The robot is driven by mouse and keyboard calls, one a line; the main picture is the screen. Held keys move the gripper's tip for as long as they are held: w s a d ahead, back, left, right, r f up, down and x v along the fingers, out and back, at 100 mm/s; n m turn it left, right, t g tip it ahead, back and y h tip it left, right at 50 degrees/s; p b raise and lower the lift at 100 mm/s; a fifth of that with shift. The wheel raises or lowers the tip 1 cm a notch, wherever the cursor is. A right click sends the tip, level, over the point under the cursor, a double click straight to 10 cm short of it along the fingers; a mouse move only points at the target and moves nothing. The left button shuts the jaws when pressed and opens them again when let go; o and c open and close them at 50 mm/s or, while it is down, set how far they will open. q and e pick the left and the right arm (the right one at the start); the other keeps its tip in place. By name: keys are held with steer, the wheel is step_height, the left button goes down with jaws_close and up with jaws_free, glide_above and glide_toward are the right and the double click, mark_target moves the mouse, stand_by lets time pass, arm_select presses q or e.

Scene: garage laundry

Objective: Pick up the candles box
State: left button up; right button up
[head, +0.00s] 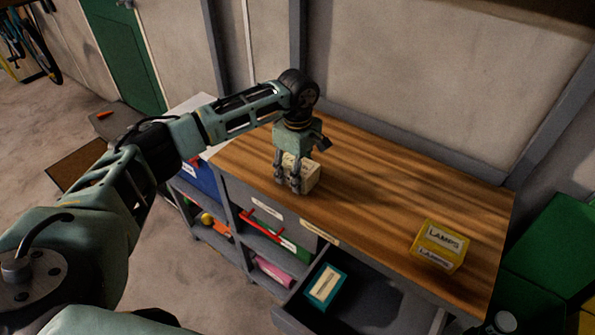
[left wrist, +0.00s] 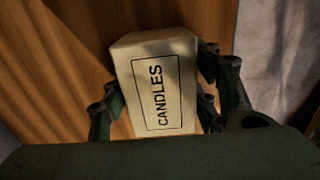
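The candles box (head: 309,174) is a small cream box on the wooden worktop, near its front left part. In the left wrist view the box (left wrist: 160,85) shows its "CANDLES" label and fills the space between my fingers. My left gripper (head: 288,187) points down at the box, with fingers on both sides of it. In the left wrist view the fingers (left wrist: 160,95) are very close to the box's sides; I cannot tell whether they press on it. The fingers hide part of the box in the head view. My right gripper is not in view.
A yellow lamps box (head: 440,246) stands at the right of the worktop (head: 370,190). Below, an open drawer (head: 385,305) holds a teal box (head: 326,287). Shelves with several items are under the worktop's left. The worktop between the two boxes is clear.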

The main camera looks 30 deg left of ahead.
arm_select(q)
steer(key=c, duration=0.7)
steer(key=shift+c, duration=0.2)
steer(key=shift+r, duration=0.15)
